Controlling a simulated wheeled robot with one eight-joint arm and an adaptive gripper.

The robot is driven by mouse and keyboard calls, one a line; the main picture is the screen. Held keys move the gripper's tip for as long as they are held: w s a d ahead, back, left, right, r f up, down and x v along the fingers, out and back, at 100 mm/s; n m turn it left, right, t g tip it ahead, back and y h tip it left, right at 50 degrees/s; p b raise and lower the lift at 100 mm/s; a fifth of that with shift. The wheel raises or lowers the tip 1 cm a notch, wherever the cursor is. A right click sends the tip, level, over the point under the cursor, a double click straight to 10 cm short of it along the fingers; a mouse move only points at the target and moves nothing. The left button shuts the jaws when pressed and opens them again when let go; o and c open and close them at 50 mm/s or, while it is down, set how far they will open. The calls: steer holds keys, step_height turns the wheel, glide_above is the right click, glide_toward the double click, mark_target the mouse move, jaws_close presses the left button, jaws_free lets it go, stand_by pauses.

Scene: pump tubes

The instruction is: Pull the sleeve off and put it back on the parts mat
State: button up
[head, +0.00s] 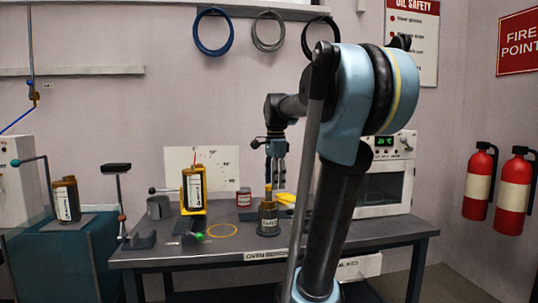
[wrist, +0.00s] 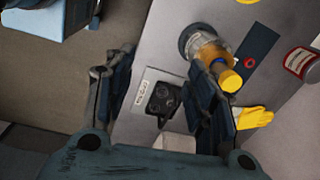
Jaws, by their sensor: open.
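In the head view a dark round holder with a white label (head: 268,222) stands on the bench, with an amber, yellow-topped tube part (head: 268,192) upright in it. I cannot tell where a sleeve begins on it. The wrist view shows the holder's round metal base (wrist: 195,38) and the amber part with its yellow end (wrist: 229,80). My gripper (head: 276,180) points down close above the part; in the wrist view it is open and empty (wrist: 160,95), with the part beyond the right finger. A dark blue mat (wrist: 262,42) with a red ring lies beside the holder.
A white oven (head: 385,180) stands right.

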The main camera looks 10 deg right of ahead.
mark_target(269, 186)
steer(key=w+r+m, duration=0.8)
steer(key=w+m, duration=0.1)
steer(key=w, duration=0.4)
steer(key=shift+g, duration=0.4)
steer(key=f, duration=1.7)
steer(key=shift+s+d, duration=0.15)
steer(key=shift+s, duration=0.05)
steer(key=shift+c, duration=0.2)
jaws_close()
steer(key=shift+r, duration=0.75)
steer(key=shift+r, duration=2.1)
